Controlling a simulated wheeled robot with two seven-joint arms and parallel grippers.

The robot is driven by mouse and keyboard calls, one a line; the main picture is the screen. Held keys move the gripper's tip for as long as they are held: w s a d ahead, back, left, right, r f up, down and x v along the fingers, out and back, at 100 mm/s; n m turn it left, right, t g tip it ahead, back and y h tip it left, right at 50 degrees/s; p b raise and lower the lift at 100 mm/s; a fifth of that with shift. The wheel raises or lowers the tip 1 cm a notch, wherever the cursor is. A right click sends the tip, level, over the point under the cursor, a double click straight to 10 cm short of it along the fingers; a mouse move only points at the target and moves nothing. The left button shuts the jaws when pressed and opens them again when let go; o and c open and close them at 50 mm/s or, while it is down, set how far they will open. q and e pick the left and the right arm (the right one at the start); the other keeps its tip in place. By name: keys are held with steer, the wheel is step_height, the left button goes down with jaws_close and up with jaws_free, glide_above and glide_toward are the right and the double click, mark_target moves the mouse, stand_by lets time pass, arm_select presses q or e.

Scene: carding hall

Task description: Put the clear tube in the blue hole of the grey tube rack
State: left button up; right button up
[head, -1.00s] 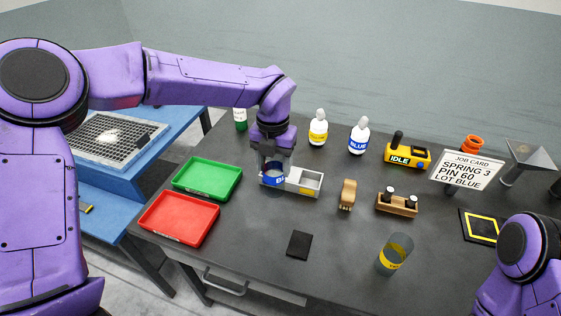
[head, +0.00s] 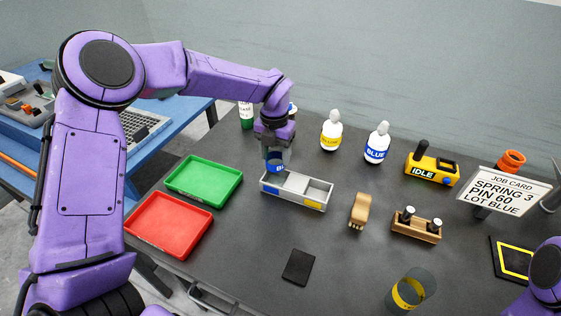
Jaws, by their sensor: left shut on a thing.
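The grey tube rack (head: 313,205) stands mid-table, with a blue mark on its front left and a yellow one on its front right. My left gripper (head: 275,153) is shut on what looks like the clear tube (head: 275,165), a see-through cylinder with a blue band. The tube shows over the rack's back left edge, and its lower end looks above the left opening; I cannot tell how far above. The gripper hides part of it. Only a purple part of my right arm shows at the lower right; its gripper is out of view.
Green (head: 204,190) and red (head: 150,242) trays lie left of the rack. White bottles (head: 331,135) stand behind. A wooden brush (head: 358,210), a wooden holder (head: 425,233) and a yellow-banded clear cylinder (head: 400,297) are to the right. A black pad (head: 298,267) lies in front.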

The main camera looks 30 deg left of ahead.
mark_target(276, 161)
arm_select(q)
step_height(276, 161, down, 4)
steer(key=shift+a+r+b, duration=0.15)
steer(key=shift+b, duration=0.95)
steer(key=shift+w, duration=0.4)
steer(key=shift+s, duration=0.2)
steer(key=o, duration=0.9)
steer(key=shift+s, duration=0.1)
steer(key=shift+o, duration=0.9)
steer(key=shift+r, duration=0.3)
step_height(276, 161, up, 12)
steer(key=b, duration=0.1)
steer(key=shift+f, duration=0.15)
